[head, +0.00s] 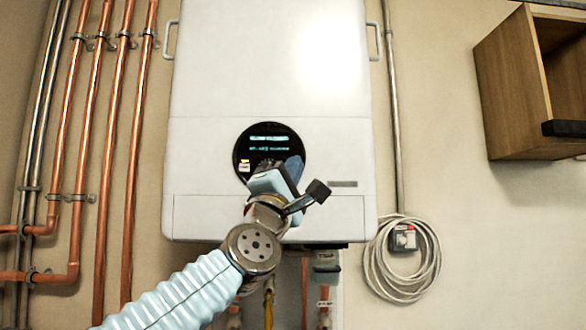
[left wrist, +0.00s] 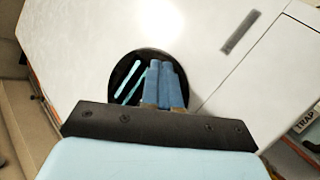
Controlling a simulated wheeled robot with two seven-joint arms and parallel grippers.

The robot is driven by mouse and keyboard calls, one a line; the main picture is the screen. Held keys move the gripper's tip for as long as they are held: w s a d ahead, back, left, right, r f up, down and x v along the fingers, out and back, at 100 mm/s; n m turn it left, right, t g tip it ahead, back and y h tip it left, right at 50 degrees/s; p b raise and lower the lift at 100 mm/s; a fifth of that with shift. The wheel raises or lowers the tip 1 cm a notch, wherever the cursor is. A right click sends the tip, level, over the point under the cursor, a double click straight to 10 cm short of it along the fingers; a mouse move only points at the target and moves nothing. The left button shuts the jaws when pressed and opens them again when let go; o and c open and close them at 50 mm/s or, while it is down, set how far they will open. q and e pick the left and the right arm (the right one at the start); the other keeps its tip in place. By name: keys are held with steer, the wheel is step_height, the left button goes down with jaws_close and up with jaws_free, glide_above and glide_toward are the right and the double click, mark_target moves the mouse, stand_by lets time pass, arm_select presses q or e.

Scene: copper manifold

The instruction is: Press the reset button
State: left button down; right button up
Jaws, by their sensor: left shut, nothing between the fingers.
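The white boiler (head: 220,80) hangs on the wall, with a round black control panel (head: 268,131) low on its front. In the left wrist view the closed fingers (left wrist: 165,85) overlap the right part of the panel (left wrist: 115,77). I cannot tell whether they touch it. No reset button can be made out; the gripper hides part of the panel. My right gripper is not in view.
Copper pipes (head: 136,150) run up the wall on the left. A coiled grey cable (head: 432,262) hangs around a socket (head: 404,238) at right. An open wooden cabinet (head: 508,90) is at upper right. Pipes and valves sit below the boiler.

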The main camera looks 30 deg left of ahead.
arm_select(q)
steer(key=shift+w, duration=0.15)
stand_by(0.4)
steer(key=shift+w+a, duration=0.2)
steer(key=shift+w, duration=0.05)
steer(key=shift+w+a, duration=0.2)
steer(key=shift+w, duration=0.1)
stand_by(0.6)
steer(key=shift+s, duration=0.1)
steer(key=shift+s+d, duration=0.45)
steer(key=shift+s, duration=0.15)
steer(key=shift+s+d, duration=0.45)
steer(key=shift+s, duration=0.25)
steer(key=shift+s+d, duration=0.4)
steer(key=shift+s, duration=0.3)
steer(key=shift+s+d, duration=0.45)
steer(key=shift+s, duration=0.25)
